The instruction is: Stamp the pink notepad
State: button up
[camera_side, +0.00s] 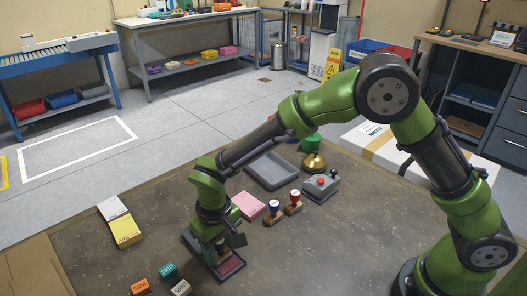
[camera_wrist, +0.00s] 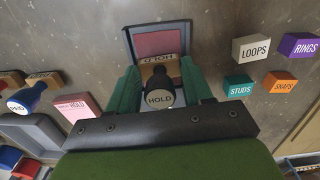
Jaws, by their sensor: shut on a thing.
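My gripper (camera_side: 222,243) is shut on a stamp with a dark handle and wooden base.
A grey tray (camera_side: 252,174), a bell (camera_side: 314,163) and a red-button box (camera_side: 320,189) are behind. A yellow notepad (camera_side: 125,231) and several labelled blocks (camera_side: 168,271) lie left.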

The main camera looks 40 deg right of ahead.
dwell(0.5)
jog(key=shift+r, duration=3.45)
jog(key=w+d+m, duration=0.2)
jog(key=w+d, duration=0.4)
jog(key=d, duration=0.2)
jog(key=n, duration=0.2)
send_near(245, 201)
jog(key=shift+a+f, duration=0.1)
jog(key=shift+f, duration=2.35)
jog(key=shift+f, duration=0.65)
jog(key=shift+r, duration=0.1)
